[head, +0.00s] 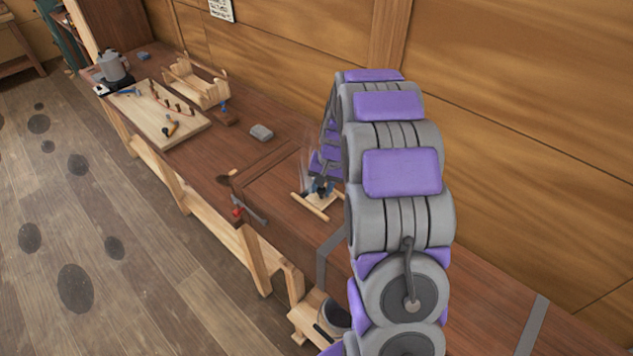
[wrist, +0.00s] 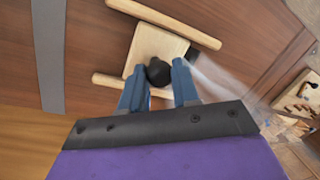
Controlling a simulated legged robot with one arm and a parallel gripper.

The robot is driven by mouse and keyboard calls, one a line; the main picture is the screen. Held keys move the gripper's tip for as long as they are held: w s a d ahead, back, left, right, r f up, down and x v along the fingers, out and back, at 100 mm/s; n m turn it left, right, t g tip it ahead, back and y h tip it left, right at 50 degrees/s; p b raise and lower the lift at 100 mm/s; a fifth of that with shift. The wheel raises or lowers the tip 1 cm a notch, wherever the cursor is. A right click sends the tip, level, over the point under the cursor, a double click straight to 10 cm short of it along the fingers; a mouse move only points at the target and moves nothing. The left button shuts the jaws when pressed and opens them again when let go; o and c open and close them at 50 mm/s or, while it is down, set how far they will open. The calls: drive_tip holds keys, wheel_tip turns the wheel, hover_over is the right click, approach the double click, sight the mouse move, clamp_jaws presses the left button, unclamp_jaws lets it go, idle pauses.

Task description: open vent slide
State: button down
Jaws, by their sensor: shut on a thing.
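The vent slide is a pale wooden plate (wrist: 140,47) between two pale rails, an upper one (wrist: 165,22) and a lower one (wrist: 125,85) in the wrist view. A round black knob (wrist: 158,74) stands on it. My gripper (wrist: 159,66) has its blue fingers on both sides of the knob and is shut on it. A dark patch shows beside the plate, between the rails; it looks like a partly uncovered opening. In the head view my gripper (head: 320,187) is over the vent slide (head: 322,203) on the bench and hides much of it.
Whitish vapour (wrist: 215,80) streams out beside the vent. A clamp (head: 245,210) sits at the bench edge.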

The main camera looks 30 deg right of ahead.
drive_tip(key=s, duration=0.2)
drive_tip(key=shift+s+d, duration=0.3)
drive_tip(key=shift+s, duration=0.05)
drive_tip(key=c, duration=1.2)
unclamp_jaws()
drive_tip(key=shift+c, duration=0.2)
drive_tip(key=o, duration=0.4)
drive_tip(key=shift+a+r, duration=0.1)
drive_tip(key=shift+a, duration=0.3)
